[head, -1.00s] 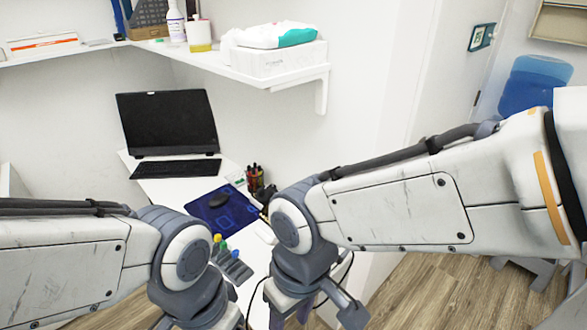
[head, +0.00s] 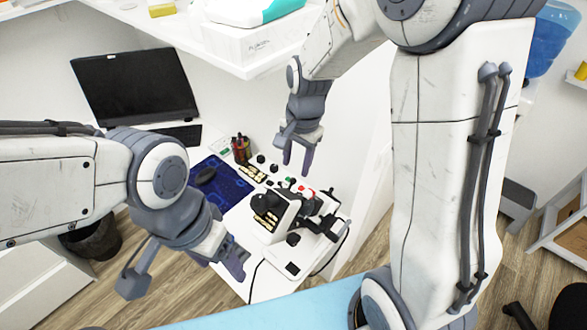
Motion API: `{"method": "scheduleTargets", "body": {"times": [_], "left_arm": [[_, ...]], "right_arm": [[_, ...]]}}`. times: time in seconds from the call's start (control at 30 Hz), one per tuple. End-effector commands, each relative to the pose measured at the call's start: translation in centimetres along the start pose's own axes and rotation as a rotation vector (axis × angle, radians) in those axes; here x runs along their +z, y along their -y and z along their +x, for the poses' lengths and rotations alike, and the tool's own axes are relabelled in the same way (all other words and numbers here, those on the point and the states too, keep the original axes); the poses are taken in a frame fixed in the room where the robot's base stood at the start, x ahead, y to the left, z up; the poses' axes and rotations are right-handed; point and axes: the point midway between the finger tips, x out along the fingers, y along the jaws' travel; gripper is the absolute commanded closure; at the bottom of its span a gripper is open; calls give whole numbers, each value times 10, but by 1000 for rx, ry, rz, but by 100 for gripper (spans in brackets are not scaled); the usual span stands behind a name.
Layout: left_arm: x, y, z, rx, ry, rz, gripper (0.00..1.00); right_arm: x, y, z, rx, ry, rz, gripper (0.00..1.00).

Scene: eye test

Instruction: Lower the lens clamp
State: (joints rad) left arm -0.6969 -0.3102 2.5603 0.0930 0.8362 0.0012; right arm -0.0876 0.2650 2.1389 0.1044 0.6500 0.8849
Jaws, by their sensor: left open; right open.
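A white and black optical instrument (head: 284,217) stands on the white desk, with black levers and knobs on its right side. Its lens clamp is too small to tell apart from the other black parts. My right gripper (head: 297,160) is open and empty, pointing down above and behind the instrument, apart from it. My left gripper (head: 236,264) is open and empty over the desk's near left part, to the left of the instrument and apart from it.
A black laptop (head: 135,85) and a blue mouse pad (head: 222,183) with a dark mouse (head: 205,176) lie to the left. A pen holder (head: 241,150) stands behind the instrument. A white shelf (head: 235,62) hangs above. A light-blue surface (head: 270,310) is at the front.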

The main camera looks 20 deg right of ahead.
Motion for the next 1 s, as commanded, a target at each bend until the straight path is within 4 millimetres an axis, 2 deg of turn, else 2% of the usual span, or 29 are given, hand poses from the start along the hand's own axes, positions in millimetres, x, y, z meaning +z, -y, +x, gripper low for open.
{"method": "scheduleTargets", "body": {"times": [0.1, 0.3, 0.67, 0.7, 0.8, 1.0], "left_arm": [[0, 0, -5, 0, 0, 1, 29], [0, -1, -8, 0, 0, 2, 29], [-1, -1, -8, 0, 0, 2, 29], [-1, -1, -8, 0, 0, 2, 29], [-1, -1, -8, 0, 0, 2, 29], [-1, -1, -8, 0, 0, 2, 29]], "right_arm": [[1, -1, 21, 5, 4, -2, 49], [0, 0, 44, 1, 1, -3, 49], [0, 0, 49, -1, 0, -3, 49], [0, 0, 49, -1, 0, -3, 64], [0, 0, 49, -1, 0, -4, 100], [0, 1, 49, -1, -1, -3, 100]]}}
